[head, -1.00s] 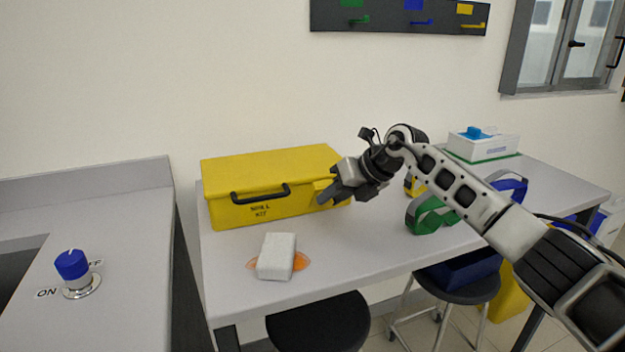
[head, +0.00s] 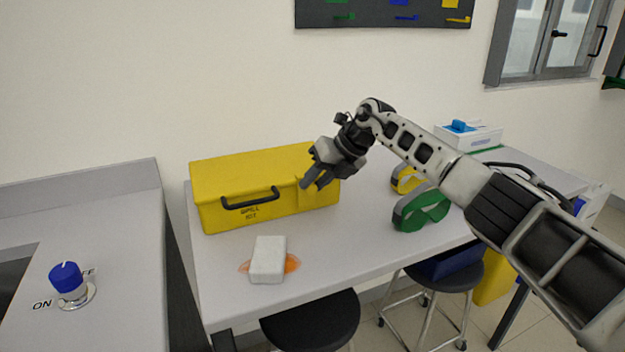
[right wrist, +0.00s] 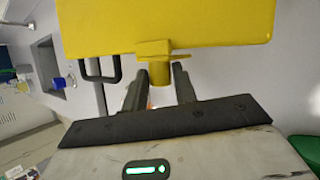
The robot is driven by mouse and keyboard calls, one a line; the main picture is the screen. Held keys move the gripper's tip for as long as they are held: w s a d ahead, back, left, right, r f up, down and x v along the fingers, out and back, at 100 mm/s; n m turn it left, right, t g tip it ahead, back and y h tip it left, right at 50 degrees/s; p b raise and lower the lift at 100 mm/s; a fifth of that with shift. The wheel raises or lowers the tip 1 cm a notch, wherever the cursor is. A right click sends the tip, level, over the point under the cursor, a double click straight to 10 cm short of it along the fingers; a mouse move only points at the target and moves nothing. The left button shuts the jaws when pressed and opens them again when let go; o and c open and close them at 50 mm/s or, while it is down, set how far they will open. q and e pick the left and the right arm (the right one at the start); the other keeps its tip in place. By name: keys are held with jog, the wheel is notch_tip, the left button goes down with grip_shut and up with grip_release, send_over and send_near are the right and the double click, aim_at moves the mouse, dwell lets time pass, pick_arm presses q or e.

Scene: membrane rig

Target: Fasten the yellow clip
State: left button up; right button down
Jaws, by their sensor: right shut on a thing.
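The yellow clip (head: 307,203) is at the front right of the yellow spill kit box (head: 228,181), which stands on the table with its lid down. In the right wrist view the clip is a small tab (right wrist: 159,75) between the two fingers. My right gripper (head: 314,183) is shut on the clip at the box's front face and hides part of it. It also shows in the right wrist view (right wrist: 159,86). I cannot tell from these views whether the clip is latched. My left gripper is in neither view.
A white block (head: 268,259) lies on an orange patch in front of the box. Green goggles (head: 408,222) and a yellow pair (head: 402,182) lie to the right, near my right arm. A blue knob (head: 66,277) is on the left counter. The table (head: 345,241) has clear room in front.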

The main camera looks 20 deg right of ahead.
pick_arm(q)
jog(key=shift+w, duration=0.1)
pick_arm(e)
jog(key=shift+w+r, duration=0.3)
jog(key=shift+r, duration=0.2)
jog(key=c, duration=1.2)
grip_release()
jog(key=shift+a, duration=0.1)
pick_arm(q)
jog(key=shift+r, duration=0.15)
pick_arm(e)
jog(key=shift+o, duration=0.2)
jog(key=shift+d, duration=0.25)
pick_arm(q)
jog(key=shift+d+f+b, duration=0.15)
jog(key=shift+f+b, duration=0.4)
jog(key=shift+b, duration=0.45)
pick_arm(e)
jog(key=s+v, duration=0.1)
jog(key=v, duration=1.4)
jog(key=shift+a, duration=0.2)
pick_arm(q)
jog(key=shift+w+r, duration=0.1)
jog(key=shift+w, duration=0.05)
